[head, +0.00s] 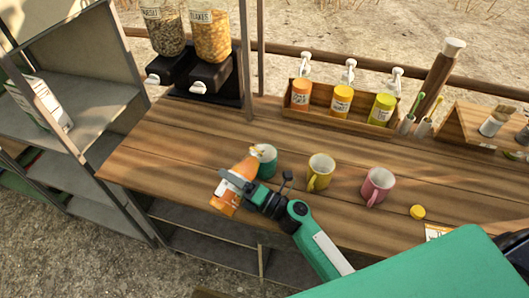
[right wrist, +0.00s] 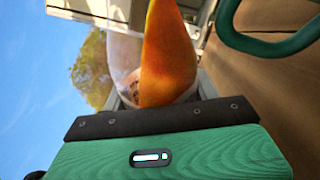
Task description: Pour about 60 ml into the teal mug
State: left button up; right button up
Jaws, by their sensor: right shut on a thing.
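The teal mug (head: 266,160) stands upright on the wooden counter, leftmost of three mugs; part of its teal handle (right wrist: 262,42) shows in the right wrist view. My right gripper (head: 247,190) is shut on an orange bottle (head: 229,194) with a pale label. The bottle is tilted, its upper end beside the teal mug's rim. In the right wrist view the bottle (right wrist: 168,55) rises from the jaws, partly orange and partly clear. I cannot tell whether liquid flows or how full the mug is. My left gripper is not in view.
A yellow mug (head: 320,173) and a pink mug (head: 377,186) stand to the right. A yellow cap (head: 417,212) lies beyond them. A wooden rack (head: 318,117) with several jars stands behind, and cereal dispensers (head: 203,75) at back left. The counter's left part is clear.

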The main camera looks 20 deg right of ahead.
aim_at(238, 172)
jog(key=shift+w+d+r+m+h+p, duration=0.1)
jog(key=shift+r+m+h+p, duration=0.3)
jog(key=shift+m+p, duration=0.3)
jog(key=shift+w+d+r+m+t+p, duration=0.2)
jog(key=shift+r+m+t+p, duration=0.2)
jog(key=shift+r+m+p, duration=0.25)
jog(key=shift+r+m+p, duration=0.35)
jog(key=shift+m+p, duration=0.2)
jog(key=shift+p, duration=0.4)
jog(key=shift+r+m+h+p, duration=0.15)
jog(key=shift+m+h+p, duration=0.15)
jog(key=shift+r+m+p, duration=0.2)
jog(key=shift+m+p, duration=0.1)
jog(key=shift+p, duration=0.05)
dwell(0.5)
jog(key=shift+d, duration=0.25)
dwell(0.6)
